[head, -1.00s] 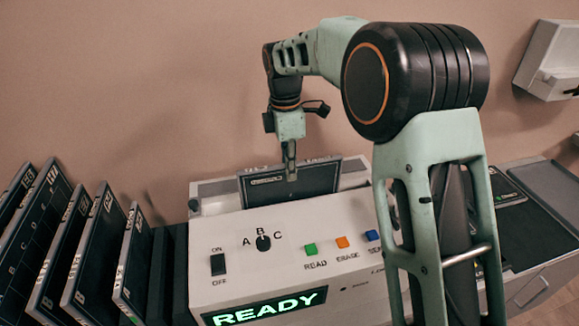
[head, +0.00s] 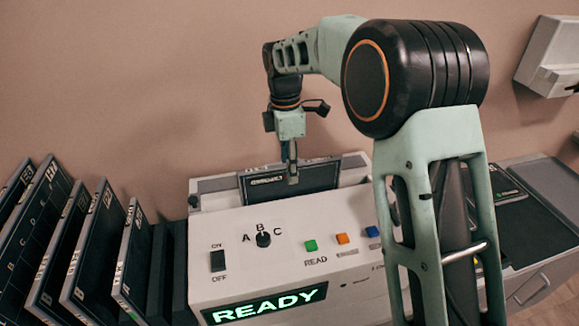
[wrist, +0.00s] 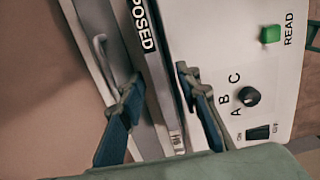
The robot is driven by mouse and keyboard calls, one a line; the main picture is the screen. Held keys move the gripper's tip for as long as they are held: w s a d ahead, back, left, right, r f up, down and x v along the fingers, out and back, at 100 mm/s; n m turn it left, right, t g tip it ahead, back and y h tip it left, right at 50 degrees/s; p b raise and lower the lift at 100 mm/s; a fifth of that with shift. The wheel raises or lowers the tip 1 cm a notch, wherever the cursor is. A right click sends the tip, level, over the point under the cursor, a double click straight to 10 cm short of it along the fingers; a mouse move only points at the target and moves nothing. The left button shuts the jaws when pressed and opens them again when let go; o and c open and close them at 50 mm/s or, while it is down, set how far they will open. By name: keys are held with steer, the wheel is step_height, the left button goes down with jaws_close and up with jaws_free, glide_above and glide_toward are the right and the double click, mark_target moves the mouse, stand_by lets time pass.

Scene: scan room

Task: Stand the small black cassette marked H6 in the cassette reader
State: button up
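The small black cassette (head: 305,180) stands in the slot at the back of the cassette reader (head: 225,283), leaning slightly. My gripper (head: 291,181) is over the slot with one finger in front of the cassette. In the wrist view my gripper (wrist: 160,88) has its fingers apart, one on each side of the cassette, with a gap visible on the left. The cassette's lower part is hidden inside the reader.
Several larger black cassettes (head: 92,255) stand in a rack to the left of the reader. The reader's panel has a knob (head: 263,239), a switch, coloured buttons and a lit READY display (head: 264,304). A dark surface (head: 535,222) lies at right; the wall is close behind.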

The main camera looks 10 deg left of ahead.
step_height(320, 180, up, 12)
steer(key=shift+a, duration=0.3)
steer(key=shift+r, duration=0.1)
stand_by(0.5)
step_height(320, 180, up, 6)
steer(key=p, duration=0.7)
